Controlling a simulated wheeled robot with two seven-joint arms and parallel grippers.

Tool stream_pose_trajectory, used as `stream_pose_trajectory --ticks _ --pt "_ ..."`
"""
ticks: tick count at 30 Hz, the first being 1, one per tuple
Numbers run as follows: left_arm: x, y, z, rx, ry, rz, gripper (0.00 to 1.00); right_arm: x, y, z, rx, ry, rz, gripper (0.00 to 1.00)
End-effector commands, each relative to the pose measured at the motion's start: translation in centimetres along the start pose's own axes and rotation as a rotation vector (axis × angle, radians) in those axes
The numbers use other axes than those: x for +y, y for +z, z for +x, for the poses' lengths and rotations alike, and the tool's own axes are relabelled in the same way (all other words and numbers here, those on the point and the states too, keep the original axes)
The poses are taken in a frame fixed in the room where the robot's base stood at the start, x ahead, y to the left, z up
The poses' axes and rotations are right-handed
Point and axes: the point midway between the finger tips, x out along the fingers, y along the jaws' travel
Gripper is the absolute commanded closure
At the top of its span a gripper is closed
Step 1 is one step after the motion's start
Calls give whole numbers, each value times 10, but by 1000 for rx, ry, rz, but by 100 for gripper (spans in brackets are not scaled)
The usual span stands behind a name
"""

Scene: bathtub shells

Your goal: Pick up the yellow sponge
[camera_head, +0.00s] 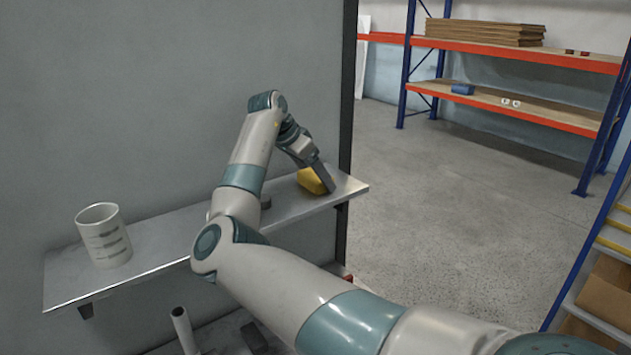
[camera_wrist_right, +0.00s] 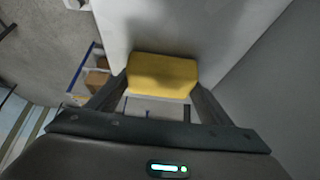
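The yellow sponge (camera_head: 310,180) sits at the right end of the narrow metal shelf (camera_head: 160,250). My right gripper (camera_head: 327,184) points down at it, and a dark finger covers part of its right side. In the right wrist view, the sponge (camera_wrist_right: 162,75) lies between the two fingers of my right gripper (camera_wrist_right: 160,82). The fingers are spread wide, one at each end of the sponge. I see no clear gap there, and whether they touch it cannot be told. My left gripper is not in view.
A white mug (camera_head: 104,236) with dark marks stands on the shelf's left part. A grey wall panel (camera_head: 150,110) rises behind the shelf. Open floor (camera_head: 450,210) and blue-orange racks (camera_head: 510,55) lie to the right.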

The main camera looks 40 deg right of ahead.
Motion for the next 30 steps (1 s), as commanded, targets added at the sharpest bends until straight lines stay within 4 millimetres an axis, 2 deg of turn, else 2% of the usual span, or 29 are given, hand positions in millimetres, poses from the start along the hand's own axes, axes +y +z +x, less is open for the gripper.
stream_pose_trajectory --ticks 14,25,30 --pt "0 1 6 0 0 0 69 0 -3 -4 0 -1 1 48" --pt "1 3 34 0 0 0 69 0 -22 -32 1 -2 3 48" --pt "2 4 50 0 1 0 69 26 -34 -40 1 -3 8 48"
